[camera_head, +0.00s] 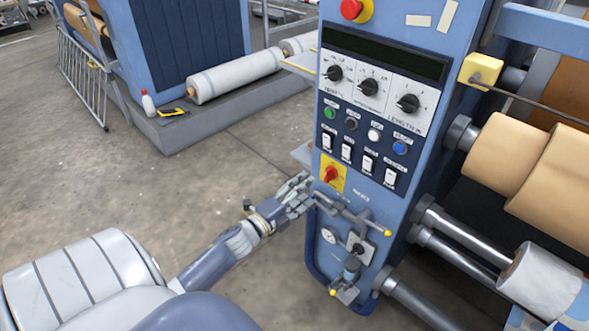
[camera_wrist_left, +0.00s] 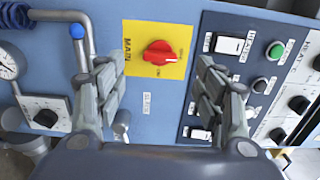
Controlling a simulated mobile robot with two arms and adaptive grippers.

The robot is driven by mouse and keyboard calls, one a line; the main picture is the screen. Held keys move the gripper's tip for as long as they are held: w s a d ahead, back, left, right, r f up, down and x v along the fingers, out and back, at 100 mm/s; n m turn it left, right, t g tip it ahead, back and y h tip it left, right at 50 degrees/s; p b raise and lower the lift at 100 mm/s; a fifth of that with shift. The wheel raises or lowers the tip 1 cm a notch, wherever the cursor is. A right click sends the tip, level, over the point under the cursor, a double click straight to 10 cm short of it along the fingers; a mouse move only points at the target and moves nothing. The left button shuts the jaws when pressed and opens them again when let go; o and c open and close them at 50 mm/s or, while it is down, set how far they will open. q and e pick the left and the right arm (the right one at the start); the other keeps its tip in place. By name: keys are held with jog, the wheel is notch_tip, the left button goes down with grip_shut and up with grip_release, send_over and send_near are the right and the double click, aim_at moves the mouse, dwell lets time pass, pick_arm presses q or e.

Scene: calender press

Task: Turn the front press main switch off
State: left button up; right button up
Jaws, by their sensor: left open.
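The main switch is a red rotary knob (camera_head: 329,174) on a yellow plate low on the blue front panel of the press. In the left wrist view the red knob (camera_wrist_left: 158,53) sits upper middle on its yellow plate marked MAIN (camera_wrist_left: 135,50). Its grip ridge runs crosswise in that picture. My left gripper (camera_head: 308,190) is just left of and slightly below the switch in the head view. In the wrist view my left gripper (camera_wrist_left: 160,85) is open, its fingers on either side of the knob, with no contact visible. My right gripper is not in view.
White rocker switches (camera_head: 346,151), coloured buttons (camera_head: 351,124) and black dials (camera_head: 370,87) sit above and right of the main switch. A red emergency stop (camera_head: 352,9) is at the top. Pipework with a gauge (camera_head: 328,235) lies below. Open floor (camera_head: 150,195) is at left.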

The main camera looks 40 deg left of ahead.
pick_arm(q)
jog(key=shift+s+a, duration=0.15)
jog(key=shift+s, duration=1.85)
